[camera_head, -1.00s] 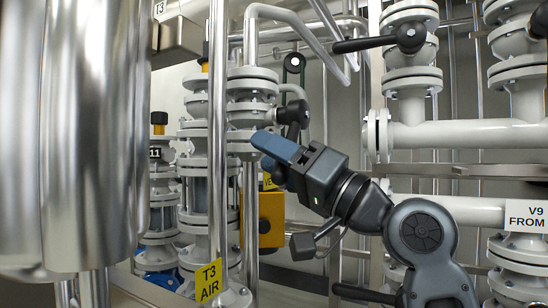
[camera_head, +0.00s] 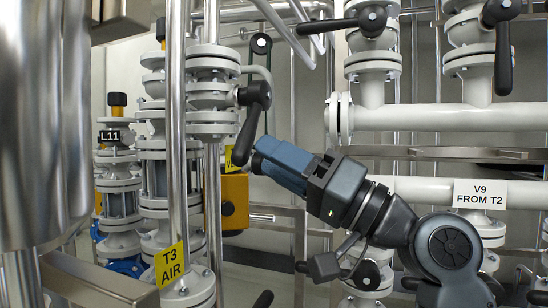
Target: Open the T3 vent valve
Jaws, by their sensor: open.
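A black lever handle (camera_head: 252,118) sits on a grey flanged valve (camera_head: 213,105) left of centre. The lever slants down and slightly left from its hub. A yellow label (camera_head: 229,158) behind its lower end is mostly hidden, with only its first letters showing, so I cannot confirm that this is the T3 vent valve. My gripper (camera_head: 260,157), with blue fingers, is open and points left just right of the lever's lower end. I cannot tell whether they touch. A yellow "T3 AIR" label (camera_head: 170,263) hangs on the vertical pipe at lower left.
A large steel cylinder (camera_head: 40,130) fills the left edge. A yellow box (camera_head: 235,203) is below the lever. White pipes with a "V9 FROM T2" label (camera_head: 480,194) and other black levers (camera_head: 372,20) stand at right. A steel rail (camera_head: 95,285) crosses the lower left.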

